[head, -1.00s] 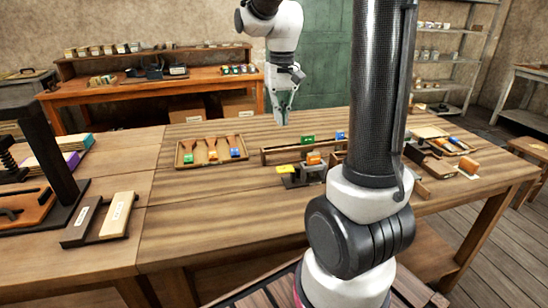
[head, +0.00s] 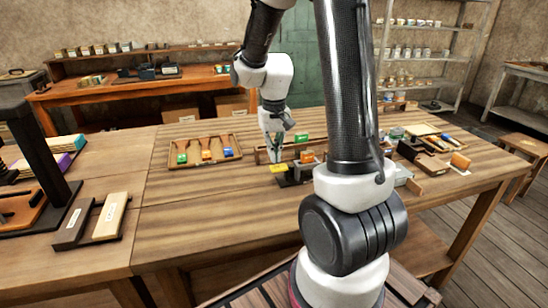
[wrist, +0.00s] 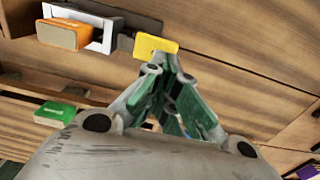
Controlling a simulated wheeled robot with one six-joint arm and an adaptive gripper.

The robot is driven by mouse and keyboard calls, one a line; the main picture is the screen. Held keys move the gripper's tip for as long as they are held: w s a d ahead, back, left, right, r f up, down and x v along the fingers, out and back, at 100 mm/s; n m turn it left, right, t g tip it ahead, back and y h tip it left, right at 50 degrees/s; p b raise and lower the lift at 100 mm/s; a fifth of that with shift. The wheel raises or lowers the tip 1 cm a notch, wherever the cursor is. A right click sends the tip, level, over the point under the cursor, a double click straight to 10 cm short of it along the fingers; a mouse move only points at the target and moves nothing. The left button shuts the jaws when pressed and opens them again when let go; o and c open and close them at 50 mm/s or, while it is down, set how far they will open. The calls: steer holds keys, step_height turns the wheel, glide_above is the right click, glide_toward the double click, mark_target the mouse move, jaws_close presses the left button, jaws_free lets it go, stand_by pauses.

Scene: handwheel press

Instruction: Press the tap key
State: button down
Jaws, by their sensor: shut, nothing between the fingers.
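A small dark device with a yellow plate (head: 278,169), apparently the tap key, sits on the workbench in the head view. My gripper (head: 275,157) is shut and empty, pointing down close to the yellow plate. It shows in the wrist view with green-sided fingers drawn together (wrist: 165,65). I cannot tell whether the tips touch the plate.
A wooden rail holds a green block (head: 301,139) behind the device. A tray (head: 205,166) with several coloured-tipped pieces lies to the left. A press (head: 50,165) stands at the far left, with two labelled blocks beside it. The bench's front middle is clear.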

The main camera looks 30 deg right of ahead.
steer(key=shift+f, duration=0.95)
steer(key=shift+a+f, duration=0.3)
steer(key=shift+f, duration=0.55)
steer(key=shift+s+a+f, duration=0.1)
steer(key=shift+s+f, duration=0.05)
steer(key=shift+f, duration=0.05)
steer(key=shift+w+a+r, duration=0.1)
steer(key=shift+w+r, duration=0.1)
steer(key=shift+r, duration=0.15)
steer(key=w+a+r, duration=0.1)
steer(key=a+r, duration=0.2)
steer(key=r, duration=1)
steer(key=shift+w+a+r, duration=0.15)
steer(key=shift+a+r, duration=0.05)
steer(key=shift+a, duration=0.05)
